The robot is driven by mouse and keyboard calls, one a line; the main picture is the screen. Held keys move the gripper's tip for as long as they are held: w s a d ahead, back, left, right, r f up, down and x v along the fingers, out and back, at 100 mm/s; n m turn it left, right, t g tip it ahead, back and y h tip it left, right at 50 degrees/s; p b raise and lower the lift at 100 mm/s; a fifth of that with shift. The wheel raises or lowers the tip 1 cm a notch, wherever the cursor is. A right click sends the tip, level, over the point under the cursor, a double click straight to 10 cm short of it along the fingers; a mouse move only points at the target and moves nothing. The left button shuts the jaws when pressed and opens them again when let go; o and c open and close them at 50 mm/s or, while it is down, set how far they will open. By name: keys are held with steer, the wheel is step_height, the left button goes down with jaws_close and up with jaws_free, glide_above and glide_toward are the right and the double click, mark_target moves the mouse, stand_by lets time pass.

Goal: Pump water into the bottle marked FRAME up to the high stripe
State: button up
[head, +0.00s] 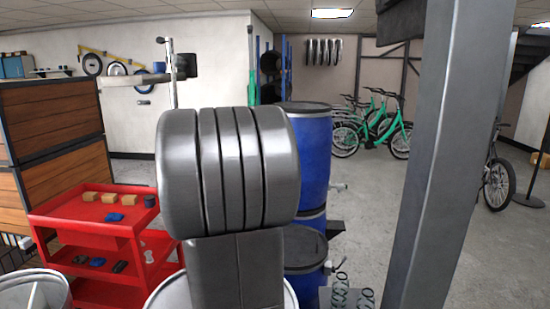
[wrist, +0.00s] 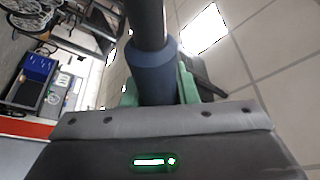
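In the wrist view, my gripper (wrist: 160,92) has its green fingers against both sides of a dark blue sleeve (wrist: 156,66). The sleeve sits on a dark rod (wrist: 147,22) that runs to the top edge. The gripper looks shut on the sleeve; what the rod belongs to is out of view. In the head view my grey arm fills the middle and hides the gripper. A blue drum (head: 308,150) with a dark lid stands behind the arm, and a lower blue drum (head: 302,285) is nearer. I cannot make out a bottle marked FRAME or a stripe.
A red cart (head: 90,225) at left carries small cardboard boxes (head: 110,199), a dark cup (head: 150,200) and small blue items. A wooden-panelled unit (head: 55,120) stands behind it. A grey post (head: 435,150) rises at right. Green bikes (head: 385,130) stand at the back; open floor lies before them.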

steer(key=o, duration=0.4)
steer(key=shift+c, duration=0.2)
steer(key=shift+a, duration=0.1)
steer(key=b+v, duration=0.3)
steer(key=v, duration=1)
steer(key=shift+s+a, duration=0.15)
steer(key=shift+s, duration=0.2)
steer(key=shift+f, duration=0.1)
